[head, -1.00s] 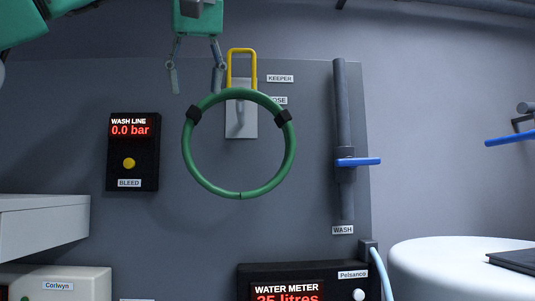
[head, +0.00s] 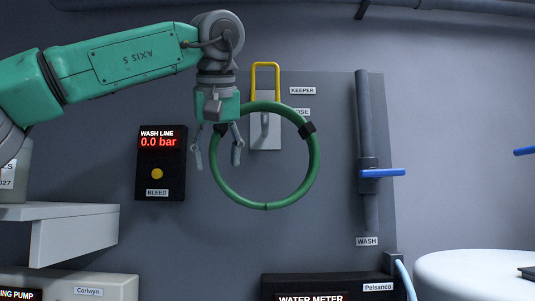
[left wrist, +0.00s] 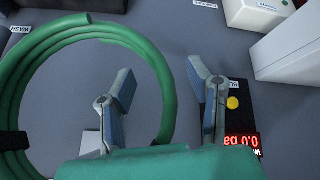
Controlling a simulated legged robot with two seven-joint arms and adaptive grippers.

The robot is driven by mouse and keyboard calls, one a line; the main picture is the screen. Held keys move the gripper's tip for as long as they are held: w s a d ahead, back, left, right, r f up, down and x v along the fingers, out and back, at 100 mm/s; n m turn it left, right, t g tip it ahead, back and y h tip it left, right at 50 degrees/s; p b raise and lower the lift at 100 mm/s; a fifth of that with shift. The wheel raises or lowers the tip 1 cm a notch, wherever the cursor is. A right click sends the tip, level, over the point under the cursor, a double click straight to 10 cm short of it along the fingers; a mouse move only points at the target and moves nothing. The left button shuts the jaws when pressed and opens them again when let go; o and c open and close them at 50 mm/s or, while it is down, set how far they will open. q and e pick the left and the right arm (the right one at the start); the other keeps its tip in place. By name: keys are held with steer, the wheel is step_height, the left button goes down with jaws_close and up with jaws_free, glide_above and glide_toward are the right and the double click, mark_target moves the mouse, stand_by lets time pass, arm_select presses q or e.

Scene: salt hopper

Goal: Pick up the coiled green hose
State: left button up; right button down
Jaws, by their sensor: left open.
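The coiled green hose (head: 315,160) hangs as a ring with black bands on a grey hook plate (head: 271,142) on the wall panel. Above it is the yellow keeper loop (head: 265,65), which stands up. My left gripper (head: 216,163) is open and points down at the ring's upper left. In the left wrist view its two fingers (left wrist: 159,68) show on either side of the ring's near strand, and the hose (left wrist: 163,85) shows several turns. I cannot tell whether the fingers touch it. My right gripper is not in view.
The wash line box (head: 160,190) with a yellow bleed button is close left of the gripper. To the right stands a grey pipe with a blue valve handle (head: 383,173). A white shelf (head: 75,235) sticks out at lower left. The water meter (head: 330,285) is below.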

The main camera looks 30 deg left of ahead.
arm_select(q)
steer(key=shift+w+a+f, duration=0.5)
steer(key=shift+a+f, duration=0.05)
steer(key=shift+f, duration=0.15)
steer(key=shift+w+a+f, duration=0.15)
steer(key=shift+w+a, duration=0.1)
steer(key=shift+a, duration=0.1)
steer(key=shift+s+d, duration=0.2)
jaws_close()
steer(key=shift+d+r, duration=0.25)
steer(key=shift+d, duration=0.1)
steer(key=shift+a, duration=0.1)
